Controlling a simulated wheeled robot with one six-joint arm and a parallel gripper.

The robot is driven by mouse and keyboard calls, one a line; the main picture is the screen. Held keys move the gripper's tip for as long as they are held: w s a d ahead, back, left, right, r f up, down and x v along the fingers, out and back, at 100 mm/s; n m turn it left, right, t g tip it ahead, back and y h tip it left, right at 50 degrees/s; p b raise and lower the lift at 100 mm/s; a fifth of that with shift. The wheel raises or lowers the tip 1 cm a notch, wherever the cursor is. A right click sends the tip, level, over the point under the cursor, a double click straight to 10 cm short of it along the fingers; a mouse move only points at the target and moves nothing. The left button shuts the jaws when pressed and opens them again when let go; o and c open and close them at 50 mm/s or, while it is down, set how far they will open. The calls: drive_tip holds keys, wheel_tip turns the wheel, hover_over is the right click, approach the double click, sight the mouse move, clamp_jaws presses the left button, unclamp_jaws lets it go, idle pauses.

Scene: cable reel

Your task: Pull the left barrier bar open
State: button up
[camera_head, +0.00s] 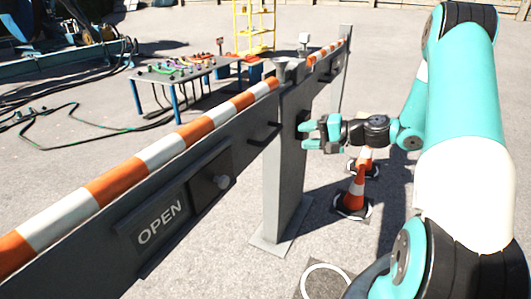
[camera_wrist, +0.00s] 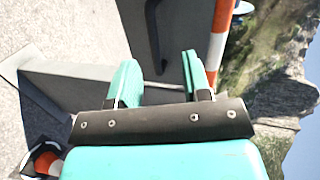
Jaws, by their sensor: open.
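The left barrier bar (camera_head: 150,170) is dark grey with an orange-and-white striped top. It runs from the lower left to a grey post (camera_head: 285,185) in the head view. A black handle (camera_head: 264,135) sits on its face, just left of the post. My gripper (camera_head: 307,133) is open, with teal fingers, at the post's right side and apart from that handle. In the wrist view, a black handle (camera_wrist: 154,35) on a dark panel, seemingly the same one, lies ahead of the open fingers (camera_wrist: 160,68), with nothing between them.
The right bar (camera_head: 325,65) continues beyond the post. An OPEN sign (camera_head: 160,222) is mounted on the left bar. Orange-and-white cones (camera_head: 354,190) stand on the ground beneath my arm. A table with cables (camera_head: 180,72) and a yellow rack (camera_head: 255,28) stand behind the barrier.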

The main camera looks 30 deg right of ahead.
sight(273, 137)
drive_tip(key=d+f+m+t+h, duration=0.1)
drive_tip(key=d+f+m, duration=0.1)
drive_tip(key=d, duration=0.2)
drive_tip(key=x, duration=1.7)
drive_tip(key=shift+s+a+r, duration=0.1)
drive_tip(key=shift+a+r, duration=0.05)
drive_tip(key=shift+a, duration=0.05)
drive_tip(key=shift+c, duration=0.2)
clamp_jaws()
